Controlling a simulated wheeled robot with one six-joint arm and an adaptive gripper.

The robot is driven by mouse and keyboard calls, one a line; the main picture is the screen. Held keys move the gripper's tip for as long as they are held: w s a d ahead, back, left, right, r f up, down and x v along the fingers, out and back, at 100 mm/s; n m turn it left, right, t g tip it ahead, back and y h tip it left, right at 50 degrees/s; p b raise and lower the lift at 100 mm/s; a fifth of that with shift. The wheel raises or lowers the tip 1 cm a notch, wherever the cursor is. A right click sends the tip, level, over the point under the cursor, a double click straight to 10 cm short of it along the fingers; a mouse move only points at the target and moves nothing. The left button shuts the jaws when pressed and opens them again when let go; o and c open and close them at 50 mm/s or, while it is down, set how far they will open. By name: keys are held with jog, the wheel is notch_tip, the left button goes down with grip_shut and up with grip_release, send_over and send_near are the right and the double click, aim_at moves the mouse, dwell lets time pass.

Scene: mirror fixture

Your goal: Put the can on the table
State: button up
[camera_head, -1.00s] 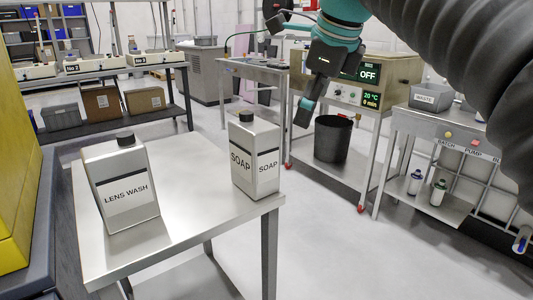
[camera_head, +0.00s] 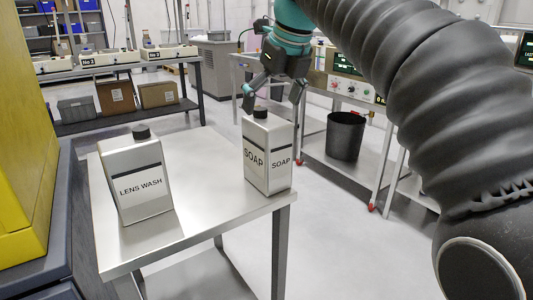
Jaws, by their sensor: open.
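A silver rectangular can labelled SOAP (camera_head: 267,158), with a black cap, stands upright at the right side of a steel table (camera_head: 205,215). A second silver can labelled LENS WASH (camera_head: 136,182), also black-capped, stands upright at the table's left side. My gripper (camera_head: 272,97) is open, pointing down, with its fingers spread just above the SOAP can's top, one to each side of the cap as seen here. Nothing shows between the fingers. I cannot tell the exact depth gap between the fingers and the can.
A yellow block (camera_head: 25,130) stands at the left edge. A dark bin (camera_head: 345,136) sits on a cart shelf behind on the right. Shelves with boxes (camera_head: 115,97) stand at the back. The tabletop between the two cans is clear.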

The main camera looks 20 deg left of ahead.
aim_at(267, 119)
jog(key=x, duration=0.3)
jog(key=b+x, duration=0.1)
jog(key=x, duration=0.3)
jog(key=shift+s+f, duration=0.1)
jog(key=shift+s, duration=0.1)
jog(key=c, duration=1.9)
